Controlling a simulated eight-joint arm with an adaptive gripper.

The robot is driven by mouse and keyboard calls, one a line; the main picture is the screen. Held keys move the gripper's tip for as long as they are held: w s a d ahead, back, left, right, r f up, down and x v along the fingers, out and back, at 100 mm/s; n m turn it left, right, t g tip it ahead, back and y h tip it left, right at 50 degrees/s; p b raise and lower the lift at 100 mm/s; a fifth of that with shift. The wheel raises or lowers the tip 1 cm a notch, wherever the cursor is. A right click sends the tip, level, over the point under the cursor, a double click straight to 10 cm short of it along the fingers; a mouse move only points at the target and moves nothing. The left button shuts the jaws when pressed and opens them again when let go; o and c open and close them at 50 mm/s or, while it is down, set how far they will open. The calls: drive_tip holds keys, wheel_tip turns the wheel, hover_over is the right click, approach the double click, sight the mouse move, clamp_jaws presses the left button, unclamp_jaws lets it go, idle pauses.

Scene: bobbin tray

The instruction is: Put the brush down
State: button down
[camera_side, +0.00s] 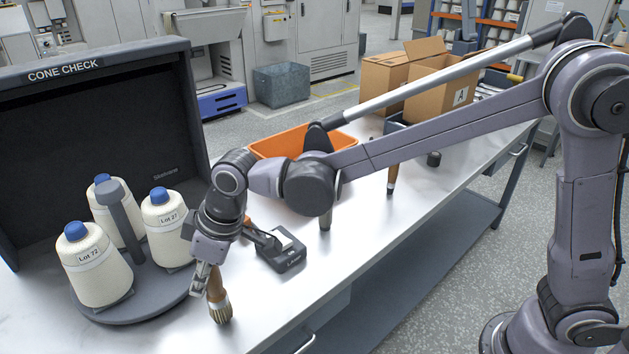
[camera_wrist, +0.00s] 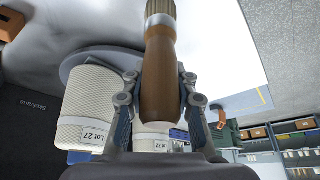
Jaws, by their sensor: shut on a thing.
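The brush (camera_side: 219,301) has a brown wooden handle, a metal band and pale bristles. It hangs bristles down near the front edge of the metal table (camera_side: 345,225); I cannot tell whether the bristles touch the table. My gripper (camera_side: 208,279) is shut on the handle. In the wrist view the brush handle (camera_wrist: 159,60) lies between both fingers of my gripper (camera_wrist: 160,92), with the bristle end cut off at the top edge.
Left of the brush is a grey round tray (camera_side: 135,308) with several yarn cones, including Lot 72 (camera_side: 101,277) and Lot 27 (camera_side: 165,228). A black device (camera_side: 281,256) lies behind right. Further back are an orange bin (camera_side: 268,146) and cardboard boxes (camera_side: 440,85).

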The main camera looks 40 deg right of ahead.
drive_tip(key=shift+f, duration=0.15)
drive_tip(key=c, duration=1.1)
unclamp_jaws()
drive_tip(key=shift+o, duration=0.2)
drive_tip(key=v, duration=1.2)
drive_tip(key=s+d+f+m+t+h, duration=0.1)
drive_tip(key=s+d+f+m, duration=0.1)
drive_tip(key=d, duration=0.8)
drive_tip(key=s+d+f+m+t+h, duration=0.1)
drive_tip(key=s+d+f+m, duration=0.2)
drive_tip(key=d, duration=0.7)
drive_tip(key=s+d+f+m+t+h, duration=0.1)
drive_tip(key=s+d+m, duration=0.3)
drive_tip(key=d, duration=0.5)
drive_tip(key=shift+s+d+f+t, duration=0.45)
drive_tip(key=shift+s+f, duration=0.3)
drive_tip(key=shift+s, duration=0.25)
drive_tip(key=shift+a, duration=0.1)
